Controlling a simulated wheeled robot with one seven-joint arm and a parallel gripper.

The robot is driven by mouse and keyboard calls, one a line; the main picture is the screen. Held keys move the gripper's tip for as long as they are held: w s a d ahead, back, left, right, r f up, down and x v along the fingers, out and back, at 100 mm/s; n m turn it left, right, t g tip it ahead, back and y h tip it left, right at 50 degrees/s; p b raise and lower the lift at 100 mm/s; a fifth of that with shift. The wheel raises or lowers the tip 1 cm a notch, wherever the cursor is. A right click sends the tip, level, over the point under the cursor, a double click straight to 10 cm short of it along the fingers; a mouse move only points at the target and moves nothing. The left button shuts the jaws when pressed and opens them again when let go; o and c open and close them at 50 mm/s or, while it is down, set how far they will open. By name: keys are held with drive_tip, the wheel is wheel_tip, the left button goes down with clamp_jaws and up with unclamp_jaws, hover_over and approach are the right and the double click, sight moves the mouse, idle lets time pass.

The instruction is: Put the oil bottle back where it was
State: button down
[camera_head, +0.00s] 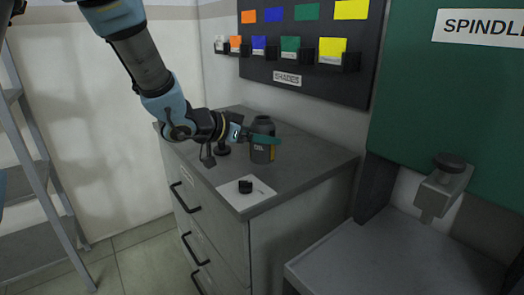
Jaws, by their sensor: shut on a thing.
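The oil bottle (260,154) is dark grey with a pale OIL label and a yellowish patch on its side. It stands upright at the top of the grey drawer cabinet (310,165), and I cannot tell whether its base touches the surface. My gripper (262,139) reaches in from the left and is shut on the bottle near its shoulder. A small black cap-like piece (245,187) lies on a white sheet (258,198) at the cabinet's front corner. Another dark round object (223,150) sits behind my wrist, partly hidden.
A dark board marked SHADES (287,78) with coloured cards hangs on the wall behind. A green machine marked SPINDLE (450,90) and a grey bench (400,260) stand at right. A metal shelf (40,185) is at left. The cabinet top right of the bottle is clear.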

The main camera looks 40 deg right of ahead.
sight(262, 146)
drive_tip(key=shift+f, duration=1.75)
drive_tip(key=shift+f, duration=0.2)
unclamp_jaws()
drive_tip(key=shift+r, duration=0.35)
drive_tip(key=b+v, duration=0.1)
drive_tip(key=v, duration=1.1)
drive_tip(key=shift+f, duration=0.2)
drive_tip(key=shift+a, duration=0.1)
